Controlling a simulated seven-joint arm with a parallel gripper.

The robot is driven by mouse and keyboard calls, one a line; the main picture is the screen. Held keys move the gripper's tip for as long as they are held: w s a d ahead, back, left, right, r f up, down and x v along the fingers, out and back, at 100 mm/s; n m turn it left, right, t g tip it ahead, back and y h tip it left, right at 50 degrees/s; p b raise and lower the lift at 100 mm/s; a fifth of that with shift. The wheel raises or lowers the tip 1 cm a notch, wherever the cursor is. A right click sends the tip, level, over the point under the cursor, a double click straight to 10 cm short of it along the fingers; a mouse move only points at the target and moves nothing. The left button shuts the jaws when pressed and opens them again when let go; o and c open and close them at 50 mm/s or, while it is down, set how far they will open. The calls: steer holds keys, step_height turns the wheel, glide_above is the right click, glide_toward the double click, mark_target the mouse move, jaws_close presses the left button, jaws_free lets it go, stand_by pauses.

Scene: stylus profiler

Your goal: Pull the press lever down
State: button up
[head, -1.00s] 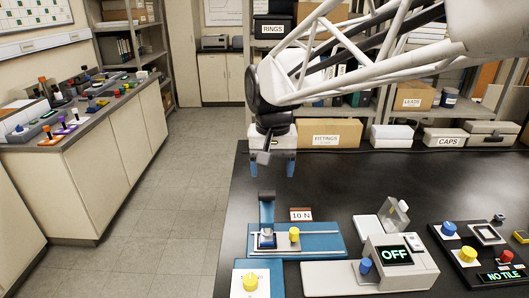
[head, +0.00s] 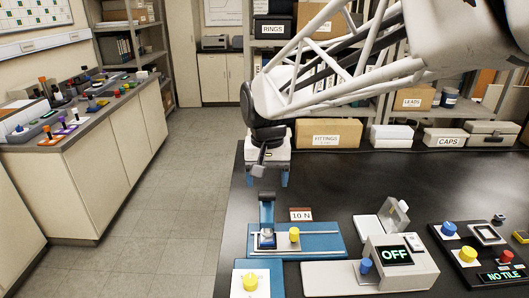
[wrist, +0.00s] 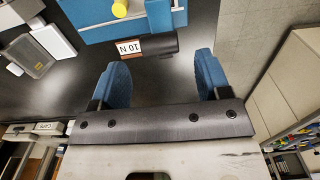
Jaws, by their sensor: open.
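The blue press (head: 325,241) sits at the near left of the black bench, with an upright blue column (head: 267,212) at its left and a yellow knob (head: 294,234) beside it. In the wrist view the blue column (wrist: 158,14) shows at the top, with a dark cylindrical bar (wrist: 163,43) across its end, which looks like the lever's handle. A "10 N" label (wrist: 128,48) is beside the bar. My gripper (head: 267,180) is open and empty, above and behind the column. In the wrist view the bar lies just beyond the gap between my fingertips (wrist: 162,65), apart from them.
A grey unit reading "OFF" (head: 422,266) with a blue knob (head: 365,266) stands right of the press. A white block with a yellow knob (head: 250,283) is in front. A dark panel reading "NO TILE" (head: 490,262) is at the far right.

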mark_target(267, 193)
steer(key=shift+f, duration=2.25)
steer(key=c, duration=1.3)
steer(key=shift+s+f+t, duration=0.1)
steer(key=shift+s+t, duration=0.1)
steer(key=shift+t, duration=0.1)
steer(key=shift+s+f+t, duration=0.45)
steer(key=shift+t, duration=0.45)
steer(key=shift+s+f+t, duration=0.3)
steer(key=shift+f+t, duration=0.3)
steer(key=shift+t, duration=0.3)
steer(key=shift+s+f+t, duration=0.3)
steer(key=shift+f+t, duration=0.25)
steer(key=shift+t, duration=0.35)
